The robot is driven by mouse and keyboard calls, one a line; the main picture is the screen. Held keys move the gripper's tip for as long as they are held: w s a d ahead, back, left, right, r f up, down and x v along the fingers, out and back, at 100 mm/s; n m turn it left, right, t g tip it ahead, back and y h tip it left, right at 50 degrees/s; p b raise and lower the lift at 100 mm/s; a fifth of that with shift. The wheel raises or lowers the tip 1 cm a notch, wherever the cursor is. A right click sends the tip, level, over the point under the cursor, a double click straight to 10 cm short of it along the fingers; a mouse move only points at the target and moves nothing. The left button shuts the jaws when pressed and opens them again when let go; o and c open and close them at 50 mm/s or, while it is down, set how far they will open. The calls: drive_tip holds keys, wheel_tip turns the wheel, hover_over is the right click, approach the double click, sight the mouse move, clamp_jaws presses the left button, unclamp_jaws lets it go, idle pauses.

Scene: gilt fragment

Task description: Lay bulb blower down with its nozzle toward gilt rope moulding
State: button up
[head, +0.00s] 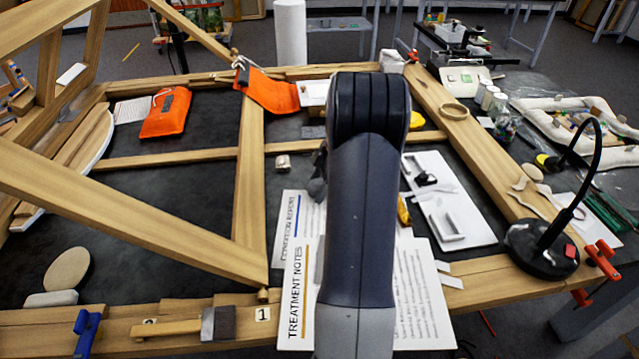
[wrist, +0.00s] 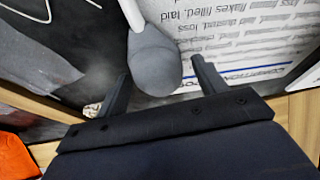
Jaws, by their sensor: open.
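The bulb blower (wrist: 155,62) shows in the wrist view as a grey rounded bulb with a pale nozzle running up out of the picture. A grey piece that looks like part of it shows beside my arm in the head view (head: 318,187). My gripper (wrist: 160,86) is open, one finger on each side of the bulb's lower end, with gaps visible. In the head view my arm hides the gripper. I cannot make out the gilt rope moulding for certain.
Printed sheets (head: 297,290) lie under and beside my arm. A white board (head: 465,205) with small parts is to the right. Wooden frame bars (head: 250,190) cross the dark surface. A black lamp (head: 540,245) stands at right; an orange pouch (head: 165,112) lies at left.

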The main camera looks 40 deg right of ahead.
drive_tip(key=shift+r, duration=0.2)
drive_tip(key=v, duration=1.2)
